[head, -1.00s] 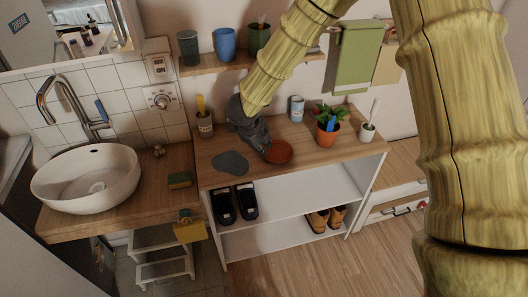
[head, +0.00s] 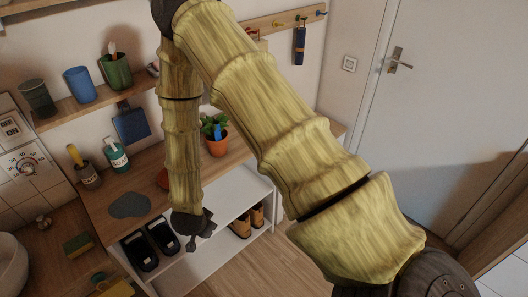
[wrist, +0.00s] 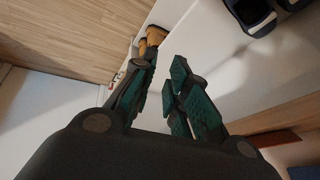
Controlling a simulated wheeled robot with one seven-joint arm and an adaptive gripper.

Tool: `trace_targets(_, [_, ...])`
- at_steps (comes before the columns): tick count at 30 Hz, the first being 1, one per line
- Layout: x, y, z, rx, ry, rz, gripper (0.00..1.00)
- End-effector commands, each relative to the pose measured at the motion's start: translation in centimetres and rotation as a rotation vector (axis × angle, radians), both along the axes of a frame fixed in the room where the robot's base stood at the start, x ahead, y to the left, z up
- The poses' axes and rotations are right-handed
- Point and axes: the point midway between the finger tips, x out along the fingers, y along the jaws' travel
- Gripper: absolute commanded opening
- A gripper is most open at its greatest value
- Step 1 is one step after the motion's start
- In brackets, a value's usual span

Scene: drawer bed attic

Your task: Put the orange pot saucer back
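The orange plant pot (head: 217,147) with a leafy plant stands upright farther right on the same top, apart from the saucer. My gripper (head: 194,242) hangs down in front of the shelf, below the level of its top. In the wrist view my gripper (wrist: 164,72) has its two teal-padded fingers apart with nothing between them. The saucer does not show in the wrist view.
A dark grey flat mat (head: 130,205) lies on the top at left, near a bottle (head: 116,155) and a brush cup (head: 88,175). Dark shoes (head: 150,241) and brown shoes (head: 247,220) are on the shelf below. A white door (head: 450,100) stands at right.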

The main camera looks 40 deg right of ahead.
Motion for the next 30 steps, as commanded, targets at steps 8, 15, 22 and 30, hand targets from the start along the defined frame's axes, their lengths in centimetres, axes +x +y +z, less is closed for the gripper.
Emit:
trace_targets(8, [-13.2, -1.2, -7.2, -0.038, 0.26, 0.602, 0.16])
trace_targets(15, [-24.0, -1.0, -9.5, 0.029, 0.422, 1.035, 0.16])
trace_targets(22, [-28.3, -0.6, -9.7, 0.077, 0.472, 1.203, 0.16])
trace_targets(30, [-28.4, -0.6, -9.7, 0.079, 0.472, 1.21, 0.16])
